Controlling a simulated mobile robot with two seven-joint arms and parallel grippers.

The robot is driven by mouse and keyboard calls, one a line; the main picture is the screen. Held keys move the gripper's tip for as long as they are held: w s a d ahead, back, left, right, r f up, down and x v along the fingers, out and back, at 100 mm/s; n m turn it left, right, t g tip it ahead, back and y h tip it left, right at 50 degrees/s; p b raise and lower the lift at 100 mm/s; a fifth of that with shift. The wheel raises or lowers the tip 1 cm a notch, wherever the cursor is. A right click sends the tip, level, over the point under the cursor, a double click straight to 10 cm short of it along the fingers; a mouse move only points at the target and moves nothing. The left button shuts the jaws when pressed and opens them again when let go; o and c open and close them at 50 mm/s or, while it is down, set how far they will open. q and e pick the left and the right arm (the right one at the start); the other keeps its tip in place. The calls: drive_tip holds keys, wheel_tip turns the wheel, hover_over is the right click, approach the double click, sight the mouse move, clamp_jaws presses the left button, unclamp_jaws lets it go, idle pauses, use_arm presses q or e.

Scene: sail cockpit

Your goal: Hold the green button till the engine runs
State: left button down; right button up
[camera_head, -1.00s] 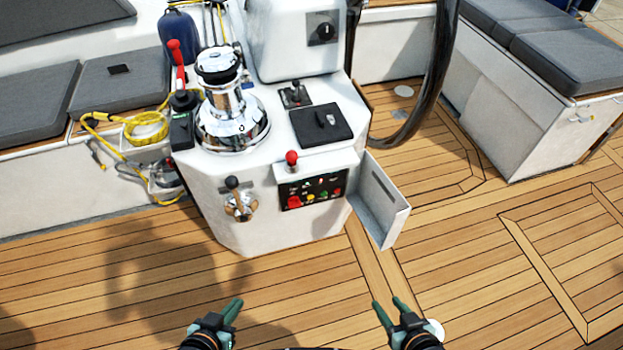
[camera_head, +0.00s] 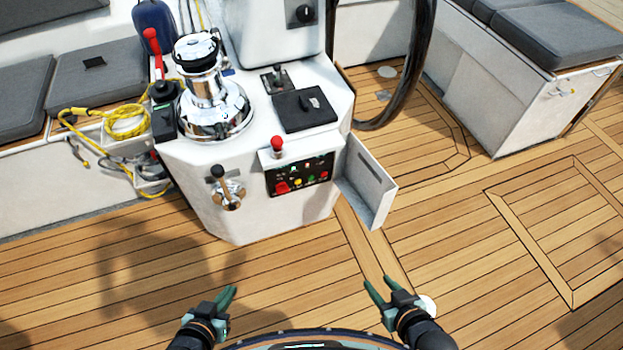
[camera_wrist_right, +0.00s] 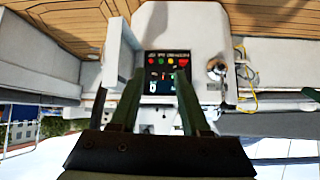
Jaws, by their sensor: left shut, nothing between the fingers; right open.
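The green button (camera_head: 312,180) is a small spot in the row of coloured buttons on the black engine panel (camera_head: 300,166). The panel is on the front of the white console (camera_head: 250,215), and it also shows upside down in the right wrist view (camera_wrist_right: 158,82). My left gripper (camera_head: 231,290) is shut and empty over the deck, in front of the console and apart from it. My right gripper (camera_head: 375,284) is open and empty, to the right, also apart from the panel. Its fingers frame the panel in the right wrist view (camera_wrist_right: 157,82).
An open white flap (camera_head: 370,185) stands out just right of the panel. A red-knobbed lever (camera_head: 277,144) rises above it, and a black-knobbed lever (camera_head: 224,182) is to its left. The dark steering wheel (camera_head: 410,75) is behind. The teak deck in front is clear.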

clamp_jaws()
idle(1.5)
